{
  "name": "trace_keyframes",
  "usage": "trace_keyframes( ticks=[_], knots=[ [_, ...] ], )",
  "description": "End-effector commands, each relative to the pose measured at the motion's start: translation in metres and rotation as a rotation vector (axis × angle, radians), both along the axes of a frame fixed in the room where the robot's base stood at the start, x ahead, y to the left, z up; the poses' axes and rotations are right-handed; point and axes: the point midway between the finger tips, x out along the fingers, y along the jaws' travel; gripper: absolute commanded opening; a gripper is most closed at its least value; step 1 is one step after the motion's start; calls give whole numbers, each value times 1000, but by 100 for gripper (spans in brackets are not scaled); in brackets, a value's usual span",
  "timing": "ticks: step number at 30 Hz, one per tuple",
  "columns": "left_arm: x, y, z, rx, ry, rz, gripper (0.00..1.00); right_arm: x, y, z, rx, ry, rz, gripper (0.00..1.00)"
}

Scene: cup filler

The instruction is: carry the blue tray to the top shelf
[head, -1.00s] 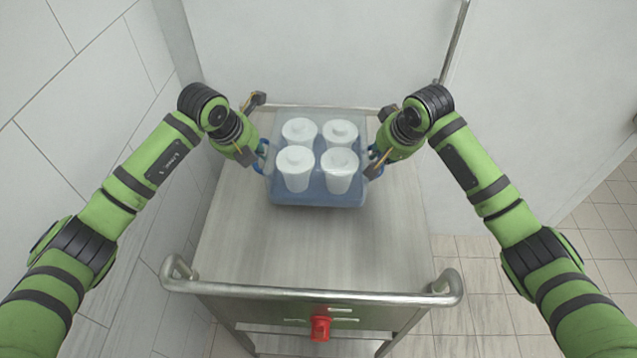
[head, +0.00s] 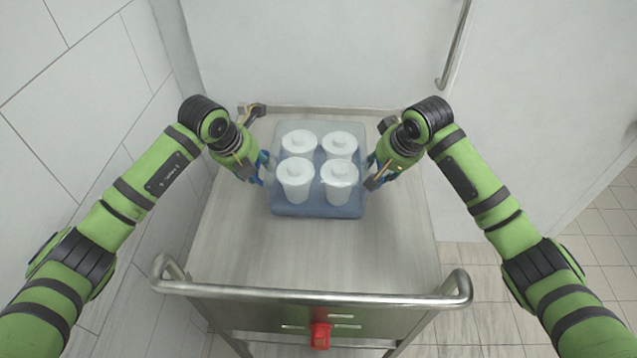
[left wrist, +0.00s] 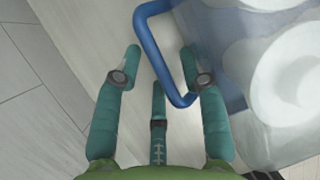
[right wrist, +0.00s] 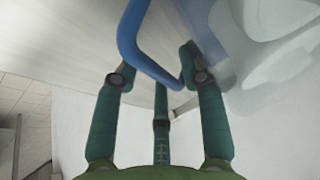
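The blue tray (head: 318,210), see-through with blue side handles, sits on the pale top shelf (head: 300,250) of a cart. Several white lidded cups (head: 295,180) stand upright in it. My left gripper (head: 261,169) is at the tray's left side. In the left wrist view its fingers are spread, with the blue handle (left wrist: 157,50) between them. My right gripper (head: 371,172) is at the tray's right side. In the right wrist view its fingers are also spread around the other blue handle (right wrist: 130,45). Neither gripper looks clamped on its handle.
A metal push bar (head: 310,294) runs along the cart's near edge, with a red knob (head: 320,335) below it. Walls stand behind the cart and to the left. The shelf is bare in front of the tray. Open tiled floor (head: 600,230) lies to the right.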

Motion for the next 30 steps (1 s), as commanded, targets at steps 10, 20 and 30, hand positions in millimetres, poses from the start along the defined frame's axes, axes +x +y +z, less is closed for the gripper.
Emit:
trace_keyframes(
  ticks=[10,20,30],
  knots=[
    [-9,6,25,1,-6,-2,41,0,1,0,1,0,0,41],
    [-35,20,87,0,-5,-1,41,0,1,0,1,0,0,41],
    [-46,25,110,0,-1,0,41,-3,-1,7,2,0,1,41]
  ],
)
